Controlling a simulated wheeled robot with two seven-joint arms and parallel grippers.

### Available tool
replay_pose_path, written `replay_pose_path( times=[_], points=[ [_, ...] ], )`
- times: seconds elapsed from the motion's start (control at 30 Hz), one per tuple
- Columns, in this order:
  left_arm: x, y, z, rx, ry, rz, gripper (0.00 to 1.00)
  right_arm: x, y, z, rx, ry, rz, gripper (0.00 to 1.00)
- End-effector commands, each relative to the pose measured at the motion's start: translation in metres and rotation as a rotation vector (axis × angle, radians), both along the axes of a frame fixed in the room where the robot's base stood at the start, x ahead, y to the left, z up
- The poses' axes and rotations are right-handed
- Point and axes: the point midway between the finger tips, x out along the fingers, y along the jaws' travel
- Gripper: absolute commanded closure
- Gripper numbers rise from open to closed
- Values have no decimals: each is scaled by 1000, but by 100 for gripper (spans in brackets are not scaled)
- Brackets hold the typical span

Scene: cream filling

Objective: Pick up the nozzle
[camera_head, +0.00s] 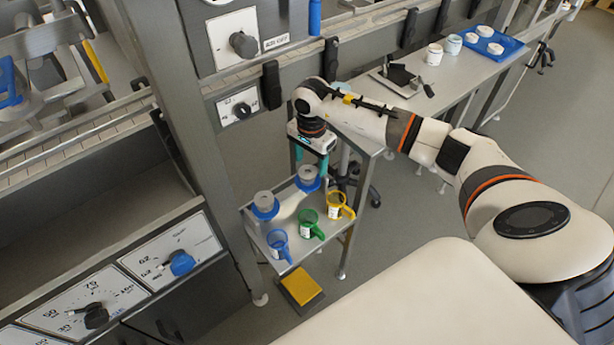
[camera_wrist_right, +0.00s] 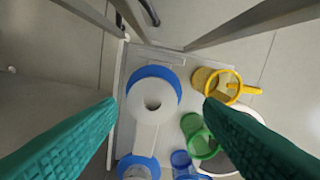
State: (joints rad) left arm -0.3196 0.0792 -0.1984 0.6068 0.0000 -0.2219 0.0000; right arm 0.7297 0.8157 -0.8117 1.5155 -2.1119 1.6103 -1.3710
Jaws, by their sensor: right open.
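Two pale grey nozzle-like pieces on round blue bases stand on a small metal table (camera_head: 287,225). The back one (camera_head: 308,174) is close under my right gripper (camera_head: 311,164); the front one (camera_head: 264,201) is nearer the table's left edge. My right gripper has teal fingers, points down, and is open and empty. In the right wrist view, the back piece (camera_wrist_right: 152,95) shows from above with a round hole, between the fingers and apart from them. The other piece (camera_wrist_right: 137,172) is cut off at the bottom edge. My left gripper is not in view.
A blue jug (camera_head: 278,243), a green jug (camera_head: 309,221) and a yellow jug (camera_head: 340,206) stand on the same table, right of the pieces. A machine panel with knobs (camera_head: 243,44) rises behind. A yellow pedal (camera_head: 302,287) lies on the floor in front.

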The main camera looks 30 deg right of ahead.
Motion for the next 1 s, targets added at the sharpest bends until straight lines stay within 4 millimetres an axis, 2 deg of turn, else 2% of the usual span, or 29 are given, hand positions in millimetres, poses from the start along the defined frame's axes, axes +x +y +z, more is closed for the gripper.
replay_pose_path(
  times=[0.17,0.27,0.4,0.47,0.7,0.93,1.0],
  points=[
    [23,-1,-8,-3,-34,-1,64,2,3,-14,3,-1,0,39],
    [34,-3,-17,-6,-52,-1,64,4,5,-29,3,0,0,39],
    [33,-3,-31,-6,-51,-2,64,6,7,-51,2,0,0,39],
    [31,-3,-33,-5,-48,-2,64,6,7,-56,3,-1,-1,39],
    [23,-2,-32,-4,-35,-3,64,6,7,-55,2,-1,0,39],
    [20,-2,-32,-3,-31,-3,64,6,7,-55,2,-3,0,76],
    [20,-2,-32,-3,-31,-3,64,7,6,-54,2,-3,0,83]
  ],
)
